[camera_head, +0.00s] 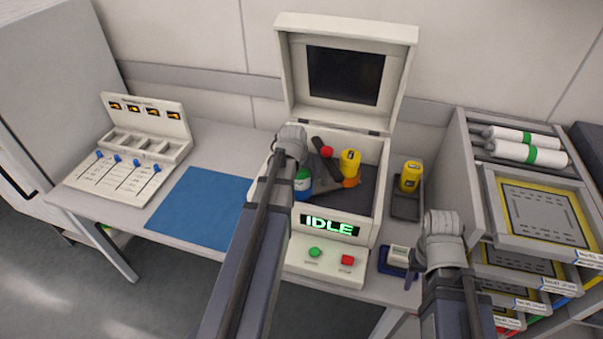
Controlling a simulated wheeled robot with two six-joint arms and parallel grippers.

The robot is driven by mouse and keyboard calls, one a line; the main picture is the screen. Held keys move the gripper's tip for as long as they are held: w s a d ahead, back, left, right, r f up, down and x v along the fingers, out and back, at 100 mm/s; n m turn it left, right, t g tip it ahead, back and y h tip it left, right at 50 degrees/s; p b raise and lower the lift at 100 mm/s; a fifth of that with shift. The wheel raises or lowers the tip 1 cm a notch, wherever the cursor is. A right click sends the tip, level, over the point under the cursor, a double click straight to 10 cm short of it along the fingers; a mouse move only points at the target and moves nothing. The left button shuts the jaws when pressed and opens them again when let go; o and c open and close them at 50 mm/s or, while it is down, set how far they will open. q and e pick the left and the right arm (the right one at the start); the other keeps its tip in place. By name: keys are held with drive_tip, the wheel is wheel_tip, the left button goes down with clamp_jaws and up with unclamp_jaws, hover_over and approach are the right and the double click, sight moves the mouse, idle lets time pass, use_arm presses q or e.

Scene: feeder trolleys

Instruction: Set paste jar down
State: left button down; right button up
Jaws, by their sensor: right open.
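A jar with a green top and a white and blue body (303,182) is inside the open bay of the cream machine (330,254), at its left side. A yellow jar with a dark mark (350,161) stands in the bay above an orange part. I cannot tell which is the paste jar. My left wrist reaches the bay's left edge, close to the green-topped jar; its fingers are hidden. My right gripper (414,270) is open, low at the right front of the machine, apart from both jars. Its fingertips are mostly hidden.
The machine's raised lid (402,72) stands at the back; its display reads IDLE. Another yellow jar (411,176) stands on a dark tray right of the machine. A blue mat (195,207) lies bare on the left. A rack (482,190) stands close on the right.

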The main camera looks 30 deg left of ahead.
use_arm(q)
unclamp_jaws()
drive_tip(key=p+v, duration=1.1)
drive_tip(key=v, duration=0.1)
drive_tip(key=shift+s+r+p, duration=0.1)
drive_tip(key=shift+p, duration=0.2)
drive_tip(key=shift+d, duration=0.15)
drive_tip(key=s+d+m+g, duration=0.2)
drive_tip(key=s+d, duration=0.4)
drive_tip(key=d, duration=0.8)
drive_tip(key=s+d+f+m+g, duration=0.1)
drive_tip(key=s+d+m, duration=0.3)
drive_tip(key=d, duration=1.1)
drive_tip(key=s+g, duration=0.1)
drive_tip(key=s, duration=0.2)
drive_tip(key=shift+d+f+m+g, duration=0.25)
drive_tip(key=shift+f+m+g, duration=0.05)
drive_tip(key=shift+f, duration=0.05)
drive_tip(key=shift+s, duration=0.1)
